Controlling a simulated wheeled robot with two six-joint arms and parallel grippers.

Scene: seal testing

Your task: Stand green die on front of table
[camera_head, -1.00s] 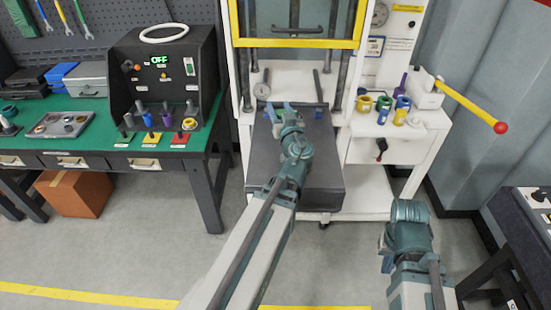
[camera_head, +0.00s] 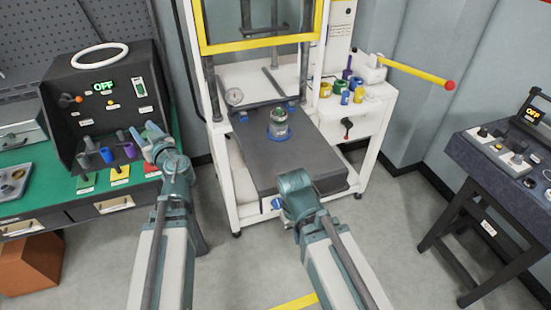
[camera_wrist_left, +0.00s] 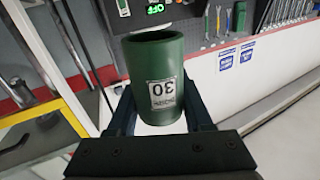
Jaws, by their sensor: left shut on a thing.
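The green die (camera_wrist_left: 155,80) is a hollow dark green cylinder with a white label reading "30", upside down in the left wrist view. My left gripper (camera_wrist_left: 158,112) is shut on it, one finger on each side. In the head view my left gripper (camera_head: 147,133) is in front of the black console, and the die is hard to make out. The press's dark table (camera_head: 240,165) carries a clear cylinder (camera_head: 279,125) with a green top and blue base. My right gripper (camera_head: 277,203) is at the table's front edge; its jaws are unclear.
The black console (camera_head: 105,90) stands on the green bench (camera_head: 85,207), with several coloured pieces before it. A side shelf (camera_head: 375,108) right of the press holds several coloured rings and cylinders. A red-tipped yellow lever (camera_head: 415,75) sticks out. The dark table's front is bare.

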